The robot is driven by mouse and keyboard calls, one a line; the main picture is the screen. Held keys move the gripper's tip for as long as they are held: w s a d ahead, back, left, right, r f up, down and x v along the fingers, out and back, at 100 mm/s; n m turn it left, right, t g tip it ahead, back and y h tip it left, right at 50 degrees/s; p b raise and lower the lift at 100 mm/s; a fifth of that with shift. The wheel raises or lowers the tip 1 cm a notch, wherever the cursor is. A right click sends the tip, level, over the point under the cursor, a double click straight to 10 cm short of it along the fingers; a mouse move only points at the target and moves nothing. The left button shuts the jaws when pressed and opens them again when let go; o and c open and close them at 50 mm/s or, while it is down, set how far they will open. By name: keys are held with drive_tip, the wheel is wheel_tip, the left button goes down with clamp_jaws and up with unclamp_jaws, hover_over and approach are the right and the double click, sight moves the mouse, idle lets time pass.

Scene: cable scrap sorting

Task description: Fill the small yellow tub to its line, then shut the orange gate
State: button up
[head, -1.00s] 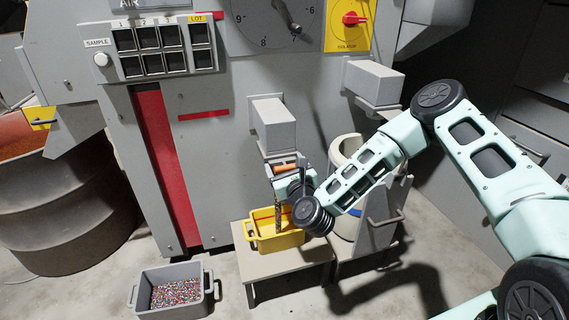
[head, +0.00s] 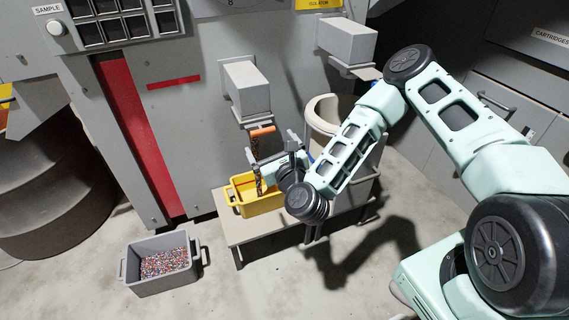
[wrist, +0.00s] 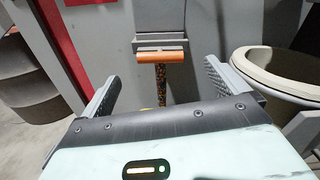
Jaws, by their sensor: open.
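The small yellow tub (head: 268,205) stands on a low bench under the left grey spout box. The orange gate (head: 262,131) is a bar at the spout's mouth; it also shows in the wrist view (wrist: 160,58). A stream of dark, speckled granules (wrist: 161,86) falls from below it, into the tub in the head view. My gripper (head: 272,155) is open and empty, just below and to the right of the orange bar and above the tub. In the wrist view its fingers (wrist: 161,74) stand apart, one each side of the stream.
A grey bin (head: 160,280) of mixed granules stands on the floor at left. A cream round container (head: 322,112) is close to the right of my gripper. A second spout box (head: 347,40) is at upper right.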

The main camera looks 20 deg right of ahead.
drive_tip(key=s, duration=0.9)
drive_tip(key=shift+s, duration=0.1)
